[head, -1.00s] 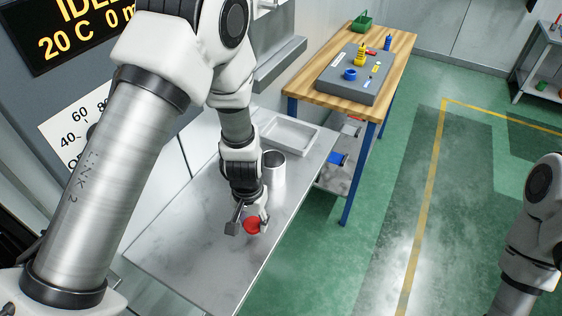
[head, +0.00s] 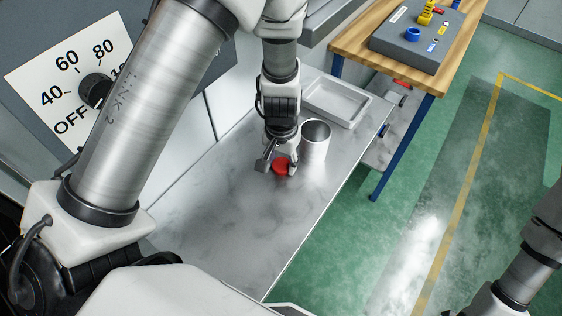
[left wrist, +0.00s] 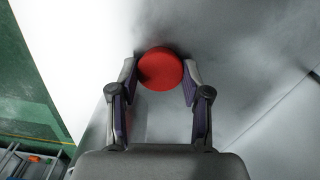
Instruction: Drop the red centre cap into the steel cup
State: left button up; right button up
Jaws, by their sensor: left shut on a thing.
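The red centre cap (head: 281,167) is a small round red disc, held between the fingertips of my left gripper (head: 278,168). In the left wrist view the cap (left wrist: 160,66) shows face-on, with a finger of the gripper (left wrist: 160,76) on each side of it. The steel cup (head: 314,147) stands upright on the metal bench, its open mouth facing up. The cap and fingers are just left of the cup and a little nearer in the head view, outside its mouth. The cup's inside is mostly hidden. My right gripper is out of view.
A shallow grey tray (head: 337,100) lies on the metal bench (head: 232,215) behind the cup. The bench's near part is clear. A wooden table (head: 348,48) with a grey block stands beyond. A dial panel (head: 68,70) is at the left.

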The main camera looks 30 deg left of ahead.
pick_arm(q)
jog(key=shift+w+a, duration=0.15)
jog(key=shift+w, duration=0.05)
jog(key=o, duration=0.9)
jog(key=shift+w+a+f, duration=0.1)
jog(key=shift+o, duration=0.2)
jog(key=shift+s+d+r, duration=0.2)
jog(key=shift+s+r, duration=0.05)
jog(key=shift+r, duration=0.05)
